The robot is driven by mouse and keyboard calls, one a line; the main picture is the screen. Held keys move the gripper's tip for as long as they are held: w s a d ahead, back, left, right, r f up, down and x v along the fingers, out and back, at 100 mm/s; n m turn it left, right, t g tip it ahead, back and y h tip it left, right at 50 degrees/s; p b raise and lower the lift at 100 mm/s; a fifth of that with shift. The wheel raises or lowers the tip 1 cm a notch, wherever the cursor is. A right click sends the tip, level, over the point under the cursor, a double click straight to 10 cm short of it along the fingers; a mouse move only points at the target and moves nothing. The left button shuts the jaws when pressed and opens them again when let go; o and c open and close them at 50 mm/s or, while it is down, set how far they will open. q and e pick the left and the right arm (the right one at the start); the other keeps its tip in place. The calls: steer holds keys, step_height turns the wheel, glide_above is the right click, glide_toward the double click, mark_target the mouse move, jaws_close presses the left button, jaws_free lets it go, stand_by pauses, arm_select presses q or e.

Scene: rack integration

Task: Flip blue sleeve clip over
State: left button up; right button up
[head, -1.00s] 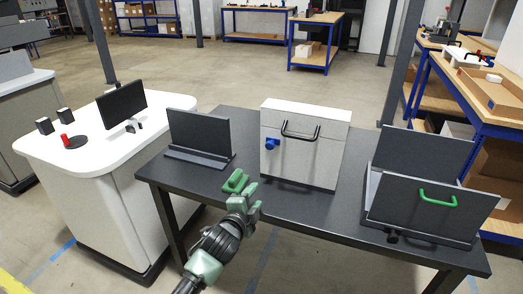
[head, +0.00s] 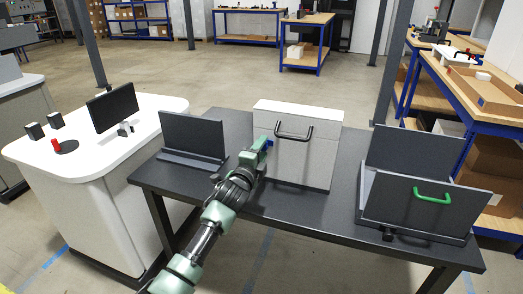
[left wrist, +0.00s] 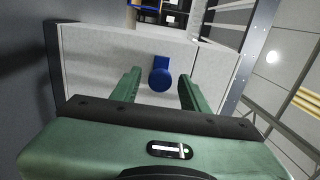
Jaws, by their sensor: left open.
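The blue sleeve clip (head: 269,143) is on the front face of the grey box (head: 318,155), near its upper left. In the head view my left gripper (head: 259,147) is in front of the clip and hides most of it. Whether the fingertips reach past the clip I cannot tell. My right gripper is not in view.
The box has a black handle (head: 294,132) right of the clip. It stands on a dark table (head: 222,197).

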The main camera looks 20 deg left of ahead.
arm_select(q)
jaws_close()
stand_by(1.4)
